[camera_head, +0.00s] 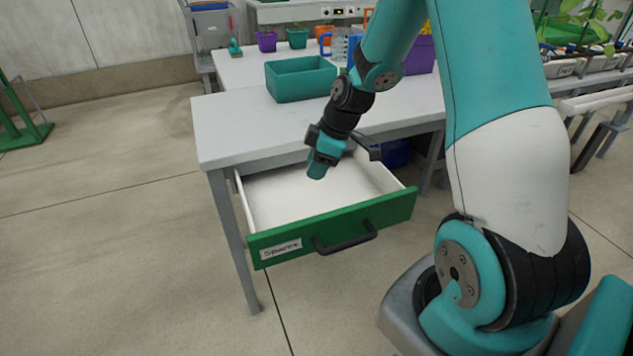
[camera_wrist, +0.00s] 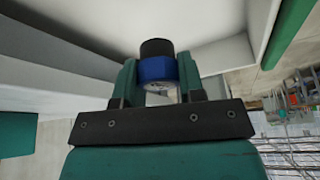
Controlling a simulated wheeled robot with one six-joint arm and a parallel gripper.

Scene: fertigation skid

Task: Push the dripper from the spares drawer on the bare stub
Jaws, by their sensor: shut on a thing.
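The spares drawer (camera_head: 385,210) is pulled out from under the white bench, with a green front, a dark handle and a "Spares" label. My gripper (camera_head: 318,170) is over the open drawer in the head view, pointing down into it. In the wrist view my gripper (camera_wrist: 157,80) is shut on the dripper (camera_wrist: 156,70), a small piece with a blue band and a black end. Its fingers sit on both sides of the blue part. In the head view the dripper is hidden by the gripper. I cannot make out the bare stub.
A teal bin (camera_head: 300,80) stands on the white bench (camera_head: 232,125) above the drawer. Small pots, including a purple one (camera_head: 267,41), stand farther back. White channels with plants are at the right. The floor left of the bench is clear.

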